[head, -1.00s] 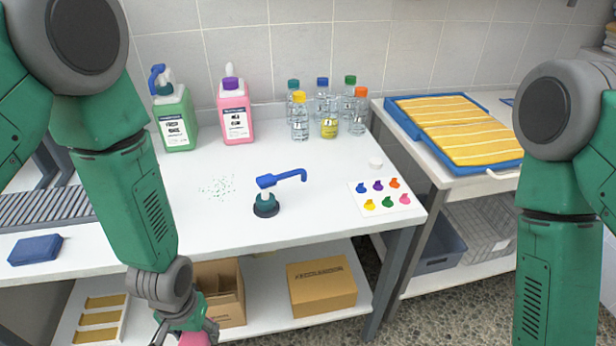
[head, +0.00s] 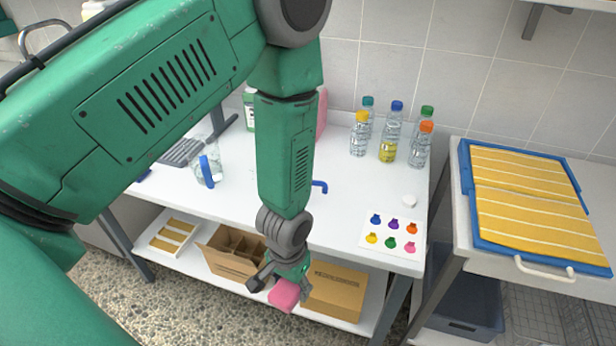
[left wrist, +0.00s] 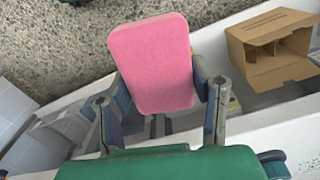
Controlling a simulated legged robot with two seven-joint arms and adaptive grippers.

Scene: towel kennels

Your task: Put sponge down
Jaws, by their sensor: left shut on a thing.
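A pink sponge (head: 284,294) is held in my left gripper (head: 281,284), which is shut on it. In the head view they show in front of the lower shelf, below the front edge of the white table (head: 345,208). In the left wrist view the sponge (left wrist: 152,62) is a flat rounded block between the two fingers, its broad face toward the camera, with speckled floor and shelf behind it. My left arm hides part of the tabletop. My right gripper is not in view.
Several capped bottles (head: 389,140) stand at the table's back, and a card with coloured spots (head: 394,233) lies at its right. A blue-handled clear jug (head: 208,168) stands left. Cardboard boxes (head: 336,293) occupy the lower shelf. A blue tray (head: 543,262) holds yellow striped towels.

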